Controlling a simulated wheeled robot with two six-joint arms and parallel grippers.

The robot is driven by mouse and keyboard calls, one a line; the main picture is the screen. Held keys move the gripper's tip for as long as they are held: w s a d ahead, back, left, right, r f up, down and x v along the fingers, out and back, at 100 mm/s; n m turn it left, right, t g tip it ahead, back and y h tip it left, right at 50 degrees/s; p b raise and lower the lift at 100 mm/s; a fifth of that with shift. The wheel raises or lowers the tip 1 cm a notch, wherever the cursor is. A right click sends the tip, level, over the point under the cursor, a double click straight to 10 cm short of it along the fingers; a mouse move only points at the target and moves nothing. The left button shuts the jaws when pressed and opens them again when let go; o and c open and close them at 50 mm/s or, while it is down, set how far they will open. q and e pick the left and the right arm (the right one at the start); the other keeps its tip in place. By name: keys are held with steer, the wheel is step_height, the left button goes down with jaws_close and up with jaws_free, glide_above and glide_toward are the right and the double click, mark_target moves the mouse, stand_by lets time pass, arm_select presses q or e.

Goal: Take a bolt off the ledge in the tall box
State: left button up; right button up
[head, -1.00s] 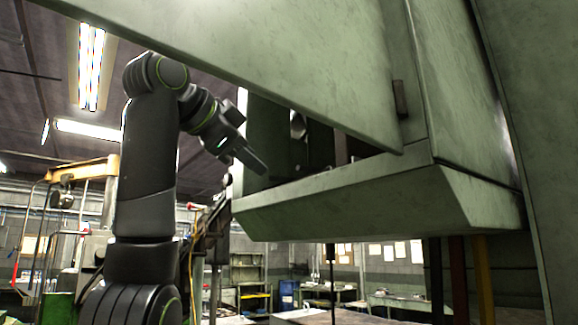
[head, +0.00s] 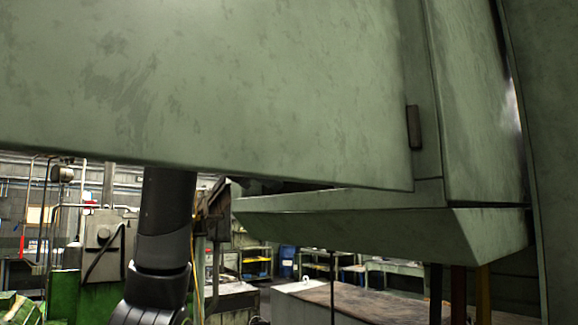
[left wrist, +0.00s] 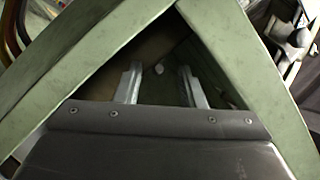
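The tall box is green metal; its sloped lower ledge (head: 340,222) shows in the head view below a large green panel (head: 230,90). The panel hides the box's opening and my left gripper; only a lower part of my left arm shows beneath it. In the left wrist view my left gripper (left wrist: 159,72) has its two fingers apart, pointing into a dark gap framed by the box's green edges (left wrist: 225,60). My right gripper is out of view.
The panel's lower edge hangs close over the ledge, with a narrow gap between. A green wall (head: 545,160) stands at the right. Below and behind are a workbench (head: 350,300), a blue barrel (head: 287,258) and green machinery (head: 95,295).

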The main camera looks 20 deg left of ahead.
arm_select(q)
steer(key=shift+w+d+f, duration=0.15)
steer(key=shift+w, duration=0.3)
steer(key=shift+s, duration=0.1)
jaws_close()
steer(key=shift+r, duration=0.2)
steer(key=shift+r, duration=0.5)
step_height(320, 180, up, 9)
steer(key=shift+f, duration=0.15)
